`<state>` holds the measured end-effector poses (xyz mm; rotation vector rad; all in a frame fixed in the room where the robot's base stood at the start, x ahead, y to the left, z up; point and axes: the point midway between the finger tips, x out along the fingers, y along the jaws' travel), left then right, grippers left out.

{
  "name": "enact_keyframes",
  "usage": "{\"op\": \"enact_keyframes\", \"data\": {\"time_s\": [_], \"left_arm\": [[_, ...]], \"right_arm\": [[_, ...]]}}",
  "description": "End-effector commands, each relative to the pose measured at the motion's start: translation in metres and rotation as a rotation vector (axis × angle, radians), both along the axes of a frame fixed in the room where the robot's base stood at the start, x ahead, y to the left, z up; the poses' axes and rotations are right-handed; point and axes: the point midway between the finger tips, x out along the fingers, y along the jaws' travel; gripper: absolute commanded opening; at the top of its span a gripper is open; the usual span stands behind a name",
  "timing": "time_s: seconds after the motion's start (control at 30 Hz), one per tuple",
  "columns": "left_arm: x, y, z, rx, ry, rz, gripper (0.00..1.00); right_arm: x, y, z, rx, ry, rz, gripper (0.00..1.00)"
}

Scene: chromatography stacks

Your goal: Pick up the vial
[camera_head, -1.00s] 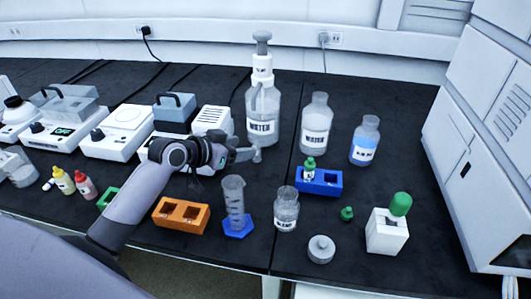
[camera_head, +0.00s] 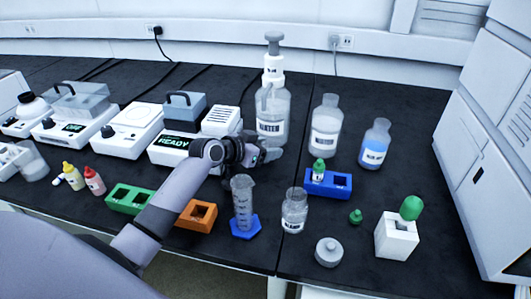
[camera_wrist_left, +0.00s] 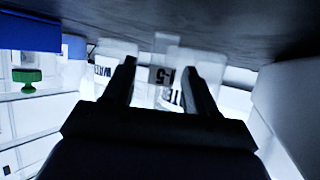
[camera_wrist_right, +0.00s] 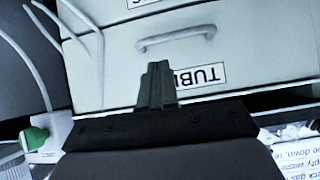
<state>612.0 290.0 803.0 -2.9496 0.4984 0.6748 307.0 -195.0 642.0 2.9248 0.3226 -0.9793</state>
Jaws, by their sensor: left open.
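A small vial (camera_head: 318,174) with a green cap stands upright in the left hole of the blue rack (camera_head: 344,186) in the head view. My left gripper (camera_head: 272,155) is left of the rack, apart from the vial, in front of the large water bottle. In the left wrist view its two fingers (camera_wrist_left: 159,70) are spread, with labelled, blurred bottles beyond them. A green cap (camera_wrist_left: 27,76) shows at the left there; I cannot tell if it is the vial's. My right gripper (camera_wrist_right: 155,85) has its fingers together, with drawers beyond, and is outside the head view.
A pump bottle of water (camera_head: 273,118), a clear bottle (camera_head: 325,130) and a blue-liquid bottle (camera_head: 375,146) stand behind. A measuring cylinder (camera_head: 243,205), a glass jar (camera_head: 294,215), a grey lid (camera_head: 328,252) and a loose green cap (camera_head: 355,216) are in front.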

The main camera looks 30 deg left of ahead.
Motion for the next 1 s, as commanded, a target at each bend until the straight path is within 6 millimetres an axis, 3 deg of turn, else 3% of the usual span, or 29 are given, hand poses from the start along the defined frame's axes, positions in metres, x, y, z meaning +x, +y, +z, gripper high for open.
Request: {"op": "enact_keyframes", "data": {"time_s": [0.03,0.2,0.67,0.87,1.0], "left_arm": [[0.0,0.0,0.0,0.0,0.0,0.0,0.57],[0.0,0.0,0.0,0.0,0.0,0.0,0.02],[0.0,0.0,0.004,0.0,0.0,0.0,0.0],[0.0,0.0,0.024,0.002,-0.003,0.0,0.0],[0.0,0.0,0.054,0.003,-0.006,-0.001,0.0]], "right_arm": [[0.001,0.0,0.001,0.001,-0.001,-0.002,0.0],[0.001,0.0,0.001,0.002,-0.002,-0.003,0.0],[0.001,0.0,0.002,0.002,-0.005,-0.002,0.0],[0.002,0.0,0.007,0.001,-0.007,-0.001,0.0],[0.002,0.0,0.01,-0.002,-0.01,0.001,0.0]]}}
